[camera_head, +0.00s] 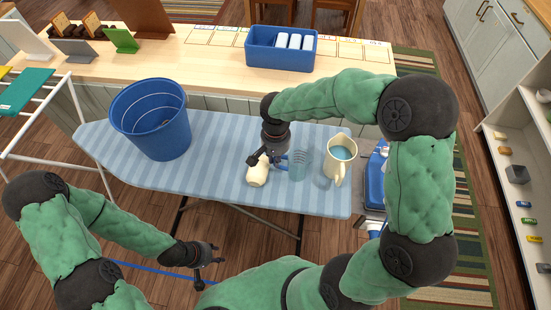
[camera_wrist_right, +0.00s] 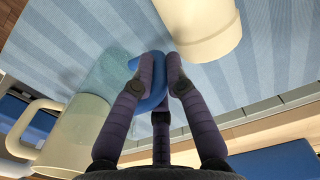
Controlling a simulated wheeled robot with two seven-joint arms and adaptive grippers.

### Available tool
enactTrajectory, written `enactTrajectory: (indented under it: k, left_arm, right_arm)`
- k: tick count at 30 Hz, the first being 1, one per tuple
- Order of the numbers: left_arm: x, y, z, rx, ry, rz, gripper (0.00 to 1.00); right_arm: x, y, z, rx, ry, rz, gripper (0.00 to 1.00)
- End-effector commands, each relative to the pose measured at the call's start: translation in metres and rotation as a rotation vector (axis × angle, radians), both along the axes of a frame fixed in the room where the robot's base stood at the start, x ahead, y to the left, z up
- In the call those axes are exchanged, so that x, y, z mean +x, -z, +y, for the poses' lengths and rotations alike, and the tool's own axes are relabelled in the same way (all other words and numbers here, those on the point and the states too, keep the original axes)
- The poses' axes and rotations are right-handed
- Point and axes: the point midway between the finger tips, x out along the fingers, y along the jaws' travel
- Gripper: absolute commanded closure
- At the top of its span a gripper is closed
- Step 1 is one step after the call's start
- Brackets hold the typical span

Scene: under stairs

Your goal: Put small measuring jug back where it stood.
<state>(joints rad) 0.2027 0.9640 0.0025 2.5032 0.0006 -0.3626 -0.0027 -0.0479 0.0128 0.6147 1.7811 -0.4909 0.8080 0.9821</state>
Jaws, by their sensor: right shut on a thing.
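The small measuring jug (camera_head: 300,166) is clear and bluish with a blue handle. My right gripper (camera_head: 270,161) is shut on that handle, at the jug's left side, above the striped ironing board (camera_head: 225,150). In the right wrist view the fingers close on the blue handle (camera_wrist_right: 152,88), and the jug's clear body (camera_wrist_right: 103,75) shows to the left. I cannot tell whether its base touches the board. My left gripper (camera_head: 209,267) is open and empty, low in front of the board.
A cream pitcher (camera_head: 341,160) with bluish liquid stands right of the jug. A cream vessel (camera_head: 257,172) is close to the right gripper on the left. A blue bucket (camera_head: 151,118) stands on the board's left. The striped board between bucket and gripper is clear.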

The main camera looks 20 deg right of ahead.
Motion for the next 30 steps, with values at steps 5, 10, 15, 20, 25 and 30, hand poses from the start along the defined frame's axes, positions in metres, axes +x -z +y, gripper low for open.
enactTrajectory:
  k: [5,10,15,20,25,30]
  left_arm:
    - [0.000,-0.001,0.000,0.000,0.000,0.000,0.60]
    - [0.000,0.002,0.000,0.000,0.000,0.000,0.60]
    - [0.000,0.001,0.000,0.000,0.000,0.000,0.60]
    - [0.000,0.001,0.000,0.000,0.000,0.000,0.60]
    - [0.000,-0.003,0.000,0.000,0.000,0.000,0.60]
    - [0.000,-0.010,0.000,0.000,0.000,0.000,0.60]
  right_arm:
    - [0.000,-0.001,0.000,-0.001,0.000,-0.001,1.00]
    - [0.000,0.002,0.000,0.000,0.000,0.000,0.74]
    - [0.000,0.001,0.000,0.000,0.000,0.000,0.61]
    - [0.000,0.001,0.000,0.000,0.000,0.000,0.61]
    - [0.001,-0.005,0.000,0.000,0.000,-0.002,0.61]
    - [0.001,-0.033,0.000,-0.001,-0.001,-0.004,0.61]
